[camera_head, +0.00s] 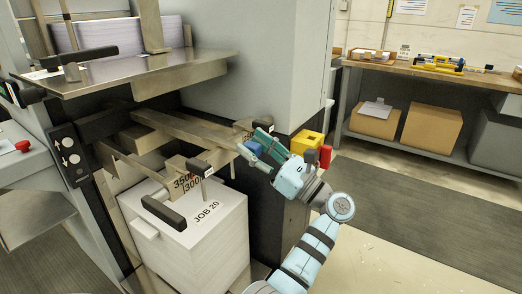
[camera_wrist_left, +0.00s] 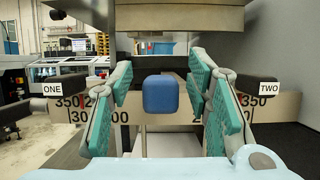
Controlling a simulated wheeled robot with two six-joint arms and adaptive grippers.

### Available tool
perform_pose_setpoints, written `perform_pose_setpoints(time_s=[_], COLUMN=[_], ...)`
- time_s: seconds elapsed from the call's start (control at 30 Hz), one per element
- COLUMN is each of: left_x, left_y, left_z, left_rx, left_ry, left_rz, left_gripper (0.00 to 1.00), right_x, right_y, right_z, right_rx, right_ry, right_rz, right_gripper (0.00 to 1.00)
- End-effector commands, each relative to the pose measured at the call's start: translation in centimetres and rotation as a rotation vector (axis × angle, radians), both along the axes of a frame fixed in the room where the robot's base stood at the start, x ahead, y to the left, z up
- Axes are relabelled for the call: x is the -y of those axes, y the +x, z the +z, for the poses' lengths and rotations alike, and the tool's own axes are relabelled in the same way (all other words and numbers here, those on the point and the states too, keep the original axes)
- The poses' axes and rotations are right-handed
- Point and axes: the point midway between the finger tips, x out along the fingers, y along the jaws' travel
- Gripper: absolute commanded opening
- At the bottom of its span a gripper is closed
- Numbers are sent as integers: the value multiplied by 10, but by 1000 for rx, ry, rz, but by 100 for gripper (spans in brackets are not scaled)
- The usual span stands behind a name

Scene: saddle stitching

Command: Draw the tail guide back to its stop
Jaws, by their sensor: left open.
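My left gripper (camera_head: 256,149) is open at the machine's side in the head view. Its two teal-padded fingers (camera_wrist_left: 158,76) stand apart on either side of a blue block (camera_wrist_left: 160,95) in the left wrist view. The blue block (camera_head: 252,147) shows between the fingers in the head view too. Clear gaps show between block and pads. Behind the block runs a tan metal bar (camera_wrist_left: 133,104) with number scales. Black pieces labelled ONE (camera_wrist_left: 53,90) and TWO (camera_wrist_left: 269,89) sit at its left and right. I cannot tell which part is the tail guide. My right gripper is not in view.
A white stack labelled JOB 20 (camera_head: 205,240) stands below the rails, with a black handle (camera_head: 163,212) above it. A yellow block (camera_head: 306,142) and a red handle (camera_head: 325,157) are close right of my gripper. A workbench (camera_head: 420,72) stands farther right; open floor lies before it.

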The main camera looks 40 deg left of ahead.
Motion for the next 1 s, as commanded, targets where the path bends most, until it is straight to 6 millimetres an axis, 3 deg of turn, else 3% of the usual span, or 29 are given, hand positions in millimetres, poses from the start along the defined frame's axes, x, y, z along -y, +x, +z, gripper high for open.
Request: perform_pose_setpoints(time_s=[0.17, 0.4, 0.5, 1.0], left_x=[28, 88, 103, 110], left_y=[4, 10, 11, 11], left_z=[-12, -36, -42, -46], left_rx=[-4, -3, -2, -1], left_ry=[-3, -1, -1, 0], left_rz=[-5, -4, -3, -2], left_gripper=[45, 45, 45, 45], right_x=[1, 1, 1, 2], right_y=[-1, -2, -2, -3], right_z=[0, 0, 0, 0], right_rx=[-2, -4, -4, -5], right_ry=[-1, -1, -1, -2], right_rz=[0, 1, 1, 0], right_gripper=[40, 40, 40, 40])
